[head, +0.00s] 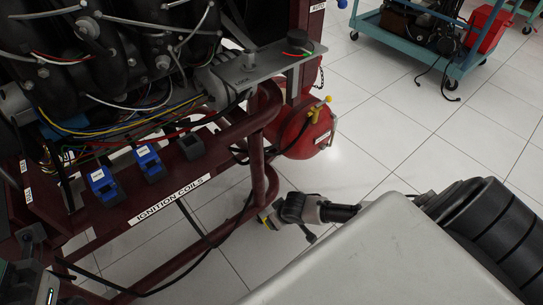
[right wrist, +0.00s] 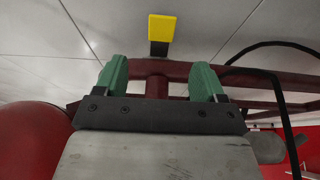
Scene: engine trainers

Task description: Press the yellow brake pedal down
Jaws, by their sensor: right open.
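The yellow brake pedal (right wrist: 161,28) shows at the top middle of the right wrist view, a bright yellow pad on a short dark stem.
The dark red engine stand (head: 258,170) is close to my right gripper, and its red bars (right wrist: 157,90) cross behind the fingers. A red tank (head: 300,130) stands nearby. Black cables (head: 215,245) hang around the frame. A teal cart (head: 405,40) is farther back; tiled floor (head: 400,130) lies between.

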